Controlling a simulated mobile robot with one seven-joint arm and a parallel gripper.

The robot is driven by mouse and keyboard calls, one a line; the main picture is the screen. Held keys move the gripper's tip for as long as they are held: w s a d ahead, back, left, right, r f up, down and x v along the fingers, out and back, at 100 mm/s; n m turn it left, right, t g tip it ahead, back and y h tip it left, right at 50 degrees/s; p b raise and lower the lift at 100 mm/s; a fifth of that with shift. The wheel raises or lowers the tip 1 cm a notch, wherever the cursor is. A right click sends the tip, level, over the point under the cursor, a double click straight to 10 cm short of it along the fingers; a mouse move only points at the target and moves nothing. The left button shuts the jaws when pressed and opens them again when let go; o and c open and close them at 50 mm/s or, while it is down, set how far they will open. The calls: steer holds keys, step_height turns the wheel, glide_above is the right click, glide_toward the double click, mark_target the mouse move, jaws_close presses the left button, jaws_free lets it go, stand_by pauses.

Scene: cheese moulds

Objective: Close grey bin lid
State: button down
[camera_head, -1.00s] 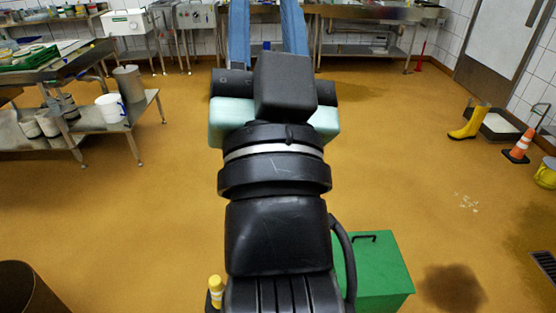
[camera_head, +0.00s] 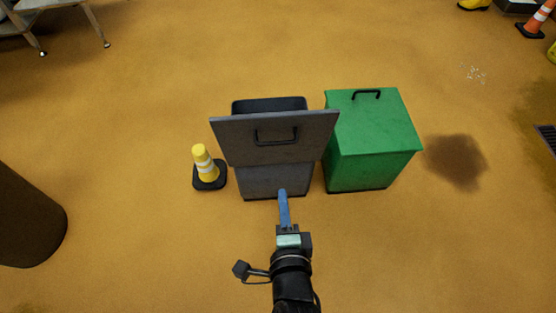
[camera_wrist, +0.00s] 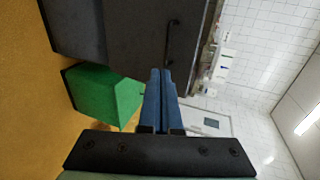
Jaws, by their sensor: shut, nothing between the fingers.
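The grey bin (camera_head: 272,182) stands on the floor in the middle of the head view. Its grey lid (camera_head: 230,140) is open, raised and tilted, with its black handle (camera_head: 275,141) facing me. Part of the dark opening (camera_head: 268,105) shows behind the lid. My gripper (camera_head: 283,193) has blue fingers, shut and empty, on the near side of the bin and below the lid in the picture; I cannot tell the exact gap. In the wrist view the shut fingers (camera_wrist: 160,78) appear beside the grey lid (camera_wrist: 125,35) and its handle (camera_wrist: 171,42).
A closed green bin (camera_head: 370,140) stands close to the right of the grey bin. A small yellow and white cone (camera_head: 203,165) stands close on its left. A brown round container (camera_head: 28,215) is at the left edge. The floor in front is clear.

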steer(key=r+b+x, duration=0.1)
steer(key=b+x, duration=0.2)
steer(key=x, duration=1)
steer(key=shift+w+b, duration=0.3)
steer(key=shift+w, duration=0.25)
steer(key=shift+r, duration=0.15)
